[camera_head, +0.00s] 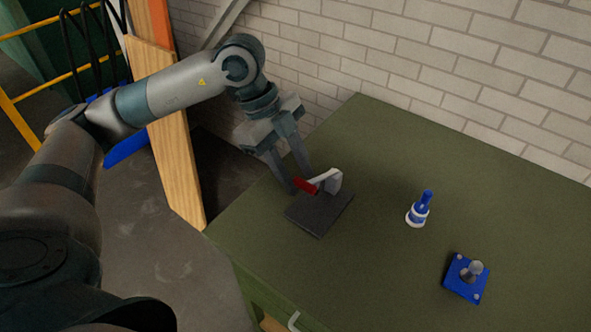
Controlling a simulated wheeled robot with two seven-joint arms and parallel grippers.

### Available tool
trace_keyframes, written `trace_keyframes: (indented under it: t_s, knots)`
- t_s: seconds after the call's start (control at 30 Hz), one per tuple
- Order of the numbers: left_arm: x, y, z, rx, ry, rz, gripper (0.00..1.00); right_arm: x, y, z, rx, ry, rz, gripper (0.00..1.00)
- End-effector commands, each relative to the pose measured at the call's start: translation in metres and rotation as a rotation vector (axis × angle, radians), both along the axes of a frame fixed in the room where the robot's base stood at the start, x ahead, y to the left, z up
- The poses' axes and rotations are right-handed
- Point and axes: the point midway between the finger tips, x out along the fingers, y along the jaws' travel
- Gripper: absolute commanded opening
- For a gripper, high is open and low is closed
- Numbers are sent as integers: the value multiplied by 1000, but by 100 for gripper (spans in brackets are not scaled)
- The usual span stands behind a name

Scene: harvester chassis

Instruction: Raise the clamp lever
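The clamp stands on a dark square base plate (320,214) near the left end of the green table. Its lever has a red handle (305,185) and a pale grey arm that slopes gently up to a light grey bracket (335,181). The red end points left and sits low over the plate. My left gripper (297,184) points down at the red handle, with its two fingers spread apart. The fingertips are close to the handle; I cannot tell whether they touch it. My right gripper is not in view.
A blue and white bottle-like part (419,209) stands on the green table (390,270) right of the clamp. A blue plate with a metal knob (466,278) lies farther right. A white brick wall (450,75) is behind; wooden boards (165,130) lean at left.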

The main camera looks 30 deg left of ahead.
Motion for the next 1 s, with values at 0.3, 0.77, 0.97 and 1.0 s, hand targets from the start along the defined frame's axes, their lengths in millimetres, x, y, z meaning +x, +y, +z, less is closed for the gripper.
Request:
trace_keyframes:
  t_s: [0.3, 0.77, 0.97, 1.0]
  knots:
    - [0, 0, 0, 0, 0, 0, 0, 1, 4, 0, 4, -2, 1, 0]
    - [4, 0, 5, 0, 0, 0, 0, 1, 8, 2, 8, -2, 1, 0]
    - [14, -2, 16, -1, -3, 1, 0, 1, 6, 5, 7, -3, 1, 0]
    - [17, -2, 19, -1, -3, 1, 0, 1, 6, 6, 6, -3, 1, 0]
